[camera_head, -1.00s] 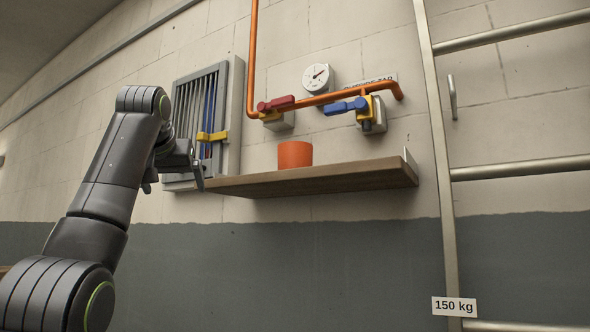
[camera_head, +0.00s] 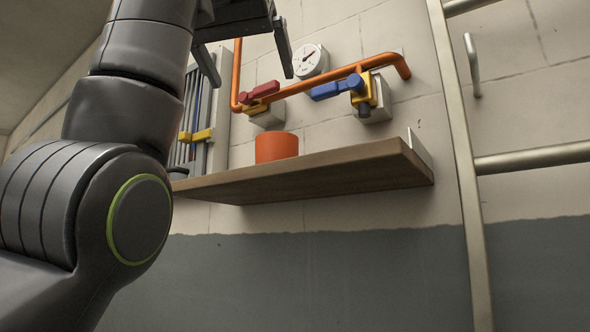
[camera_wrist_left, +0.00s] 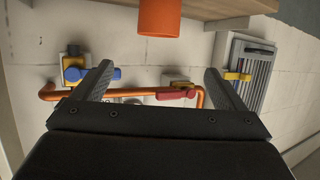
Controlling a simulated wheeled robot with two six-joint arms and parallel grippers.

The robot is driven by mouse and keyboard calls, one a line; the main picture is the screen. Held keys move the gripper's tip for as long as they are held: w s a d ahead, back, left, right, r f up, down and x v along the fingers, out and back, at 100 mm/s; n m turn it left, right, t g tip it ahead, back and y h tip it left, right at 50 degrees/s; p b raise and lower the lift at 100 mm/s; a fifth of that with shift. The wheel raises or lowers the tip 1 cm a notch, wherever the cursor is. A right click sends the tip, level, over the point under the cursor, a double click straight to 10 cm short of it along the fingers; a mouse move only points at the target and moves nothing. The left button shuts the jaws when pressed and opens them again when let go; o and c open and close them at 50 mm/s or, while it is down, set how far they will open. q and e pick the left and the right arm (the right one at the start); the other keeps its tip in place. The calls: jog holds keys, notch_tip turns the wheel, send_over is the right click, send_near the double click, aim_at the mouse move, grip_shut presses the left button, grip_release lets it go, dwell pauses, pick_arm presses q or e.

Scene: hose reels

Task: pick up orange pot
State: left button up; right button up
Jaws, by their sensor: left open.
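The orange pot (camera_head: 277,147) stands upright on the wooden shelf (camera_head: 320,178) on the wall, toward the shelf's left part. My left gripper (camera_head: 252,80) is open and empty, above the pot in the head view and apart from it. In the left wrist view, which looks upside down, the pot (camera_wrist_left: 159,17) is at the top edge, partly cut off. There it lies beyond and between the two fingers of the left gripper (camera_wrist_left: 155,75). My right gripper is not in view.
An orange pipe (camera_head: 315,83) with a red-handled valve (camera_head: 259,92) and a blue-handled valve (camera_head: 340,87) runs above the shelf. A dial gauge (camera_head: 310,61) is behind it. A grille box (camera_head: 200,130) is left, a metal ladder (camera_head: 463,150) right.

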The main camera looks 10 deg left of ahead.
aim_at(277, 144)
pick_arm(q)
jog(key=p+x, duration=0.5)
jog(key=x, duration=0.5)
jog(key=shift+d+r+p, duration=0.15)
jog(key=shift+r+p, duration=0.05)
jog(key=shift+p, duration=0.15)
jog(key=shift+w+a+f+p, duration=0.25)
jog(key=shift+w+f+p, duration=0.2)
jog(key=shift+w+p, duration=0.2)
jog(key=shift+w+d+f, duration=0.1)
jog(key=shift+w+f, duration=0.05)
jog(key=shift+w, duration=0.05)
jog(key=p+x, duration=0.4)
jog(key=shift+d+f, duration=0.2)
jog(key=shift+f, duration=0.1)
jog(key=shift+w+f, duration=0.2)
jog(key=shift+w, duration=0.15)
jog(key=c, duration=1.1)
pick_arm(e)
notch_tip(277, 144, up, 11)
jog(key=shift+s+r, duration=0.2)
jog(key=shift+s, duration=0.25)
